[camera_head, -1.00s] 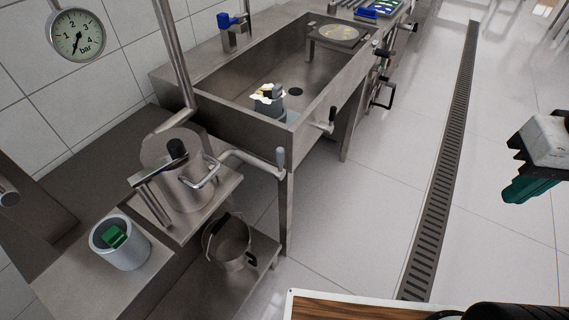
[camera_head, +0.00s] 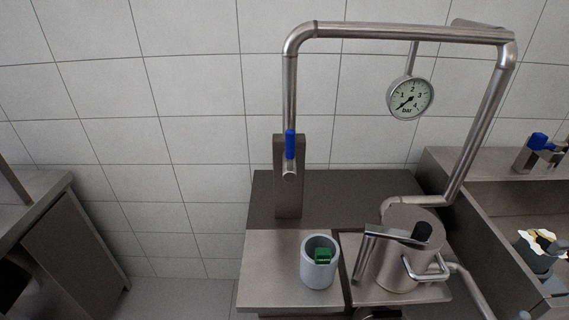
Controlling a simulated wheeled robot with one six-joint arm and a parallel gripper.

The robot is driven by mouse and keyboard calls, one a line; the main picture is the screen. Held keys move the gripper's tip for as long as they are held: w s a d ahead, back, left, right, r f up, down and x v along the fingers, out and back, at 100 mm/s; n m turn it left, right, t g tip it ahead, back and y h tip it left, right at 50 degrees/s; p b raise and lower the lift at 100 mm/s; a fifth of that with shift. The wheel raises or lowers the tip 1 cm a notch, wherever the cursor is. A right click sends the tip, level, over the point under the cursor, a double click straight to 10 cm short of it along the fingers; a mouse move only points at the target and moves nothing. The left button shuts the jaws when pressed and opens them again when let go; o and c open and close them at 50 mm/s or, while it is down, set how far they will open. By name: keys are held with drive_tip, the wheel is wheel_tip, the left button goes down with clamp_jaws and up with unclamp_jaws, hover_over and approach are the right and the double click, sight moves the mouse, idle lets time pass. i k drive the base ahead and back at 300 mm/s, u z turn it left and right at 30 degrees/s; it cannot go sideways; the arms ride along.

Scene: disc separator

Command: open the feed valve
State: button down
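A valve with a blue lever (camera_head: 290,144) sits on the steel pipe (camera_head: 290,85) that comes down to a metal post (camera_head: 288,195) against the tiled wall. The blue lever stands upright, in line with the pipe. The pipe runs up, across to the right and down to a steel separator vessel (camera_head: 398,255) with a black knob on top. A round pressure gauge (camera_head: 410,98) marked in bar hangs from the pipe, its needle pointing to the lower left, at the low end of the scale. My gripper is not in view.
A grey cup (camera_head: 319,270) with a green object inside stands on the steel bench (camera_head: 268,265). A steel sink (camera_head: 495,205) with another blue-handled tap (camera_head: 541,142) is at the right. A metal cabinet (camera_head: 75,235) is at the left, with a gap before the bench.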

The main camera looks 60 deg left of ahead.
sight(289, 174)
drive_tip(key=u, duration=1.5)
drive_tip(key=i, duration=0.3)
drive_tip(key=u, duration=0.65)
